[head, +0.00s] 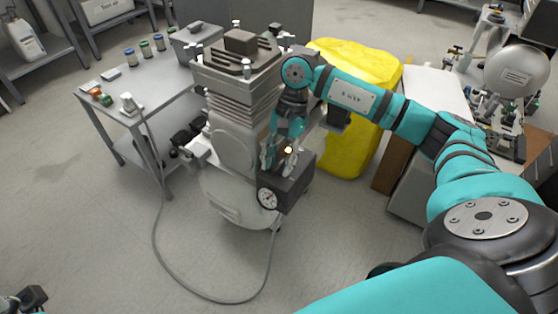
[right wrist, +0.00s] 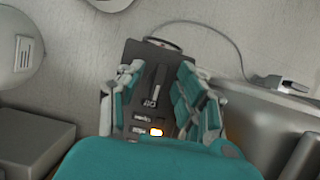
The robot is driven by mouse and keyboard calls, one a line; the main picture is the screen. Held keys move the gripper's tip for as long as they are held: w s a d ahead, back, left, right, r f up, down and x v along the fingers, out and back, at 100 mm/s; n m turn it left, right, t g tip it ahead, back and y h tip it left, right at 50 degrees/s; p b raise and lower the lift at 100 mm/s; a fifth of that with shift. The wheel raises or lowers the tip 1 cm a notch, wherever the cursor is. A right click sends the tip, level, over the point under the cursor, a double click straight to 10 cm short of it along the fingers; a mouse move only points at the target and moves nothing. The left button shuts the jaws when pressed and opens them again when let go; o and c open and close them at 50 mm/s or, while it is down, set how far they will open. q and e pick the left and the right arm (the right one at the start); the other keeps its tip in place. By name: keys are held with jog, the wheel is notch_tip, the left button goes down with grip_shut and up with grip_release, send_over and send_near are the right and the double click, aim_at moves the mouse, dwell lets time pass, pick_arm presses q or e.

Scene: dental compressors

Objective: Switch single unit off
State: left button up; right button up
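The single unit is a grey and white compressor (head: 232,145) in the middle of the head view. A dark control box (head: 290,190) with a round gauge (head: 267,199) sits on its front right. My right gripper (head: 281,158) is over the box. Its fingers (right wrist: 157,85) are apart on both sides of the switch, with nothing between them clearly gripped; contact cannot be told. My left gripper (head: 22,300) shows only partly at the lower left.
A grey table (head: 160,100) with small jars stands left of the unit. A yellow covered object (head: 350,150) is behind my right arm. A grey cable (head: 200,292) loops over the floor; the front floor is otherwise clear.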

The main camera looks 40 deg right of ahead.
jog(key=v, duration=1.2)
